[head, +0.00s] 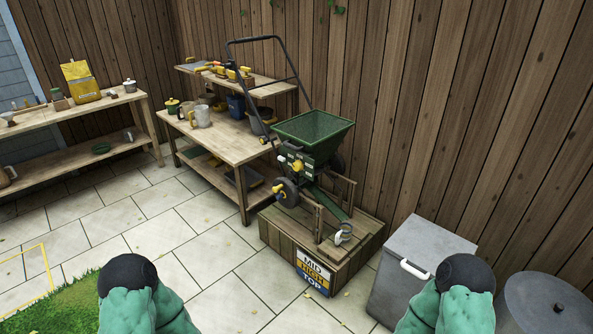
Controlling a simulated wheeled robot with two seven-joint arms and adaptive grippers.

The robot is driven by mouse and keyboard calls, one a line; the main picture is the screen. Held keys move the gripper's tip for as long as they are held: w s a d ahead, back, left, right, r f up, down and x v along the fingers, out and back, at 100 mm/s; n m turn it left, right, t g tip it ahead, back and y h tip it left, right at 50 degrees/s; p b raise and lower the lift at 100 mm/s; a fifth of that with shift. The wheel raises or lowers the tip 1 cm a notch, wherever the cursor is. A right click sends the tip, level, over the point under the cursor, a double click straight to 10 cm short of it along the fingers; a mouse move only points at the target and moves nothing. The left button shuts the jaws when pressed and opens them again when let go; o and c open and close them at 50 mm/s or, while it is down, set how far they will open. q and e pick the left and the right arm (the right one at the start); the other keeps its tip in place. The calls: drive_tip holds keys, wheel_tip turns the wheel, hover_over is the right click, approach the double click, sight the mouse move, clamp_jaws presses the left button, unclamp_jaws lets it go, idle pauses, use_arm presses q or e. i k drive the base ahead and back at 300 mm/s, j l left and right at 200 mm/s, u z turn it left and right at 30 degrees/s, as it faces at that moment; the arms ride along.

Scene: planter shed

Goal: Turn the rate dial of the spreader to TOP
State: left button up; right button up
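The green spreader (314,132) stands on a wooden crate-like platform (350,250) by the plank fence. Its black handle rises to the upper left. A small yellow knob (298,166), which looks like the rate dial, sits on the front below the hopper, among pale label plates. Its setting is too small to read. A sign (314,272) on the platform's front reads MID, HIGH and TOP in stacked bands. Parts of my two green arms show at the bottom left and bottom right, well apart from the spreader. Neither gripper shows.
A wooden workbench (225,145) with pots and tools stands left of the spreader. Another bench (70,120) holds a yellow bag (80,82). A grey box (425,250) with a white handle and a round lidded bin (545,300) stand at right. Paving before the platform is clear.

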sight(298, 166)
drive_tip(key=i+j+z, duration=0.25)
drive_tip(key=i+j, duration=0.55)
